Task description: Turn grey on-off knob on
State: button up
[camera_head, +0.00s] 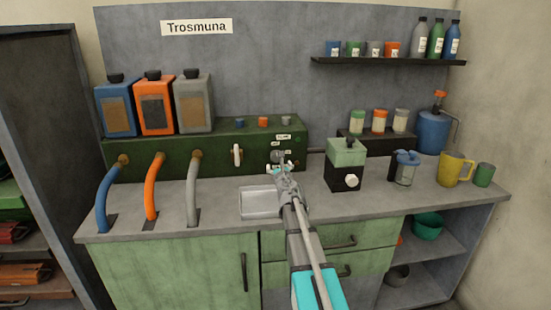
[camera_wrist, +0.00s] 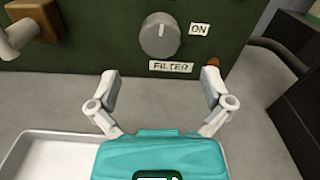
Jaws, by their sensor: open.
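The round grey knob (camera_wrist: 160,35) is on the front of a dark green panel, with a white mark near its top that points about straight up. An "ON" label (camera_wrist: 199,29) is to its right and a "FILTER" label (camera_wrist: 171,67) is below it. My gripper (camera_wrist: 160,82) is open and empty, its two fingers spread below and in front of the knob, not touching it. In the head view the gripper (camera_head: 281,169) is just in front of the panel (camera_head: 205,155), and the knob (camera_head: 277,156) is partly hidden behind it.
A white lever (camera_head: 237,155) sits left of the knob. A shallow metal tray (camera_head: 258,203) lies below the gripper. A green and black dispenser box (camera_head: 345,168) stands to the right. Blue, orange and grey pipes (camera_head: 193,190) rise at the left.

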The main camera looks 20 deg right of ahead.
aim_at(276, 157)
jog(key=x, duration=0.7)
jog(key=shift+w+d, duration=0.1)
jog(key=shift+w, duration=0.15)
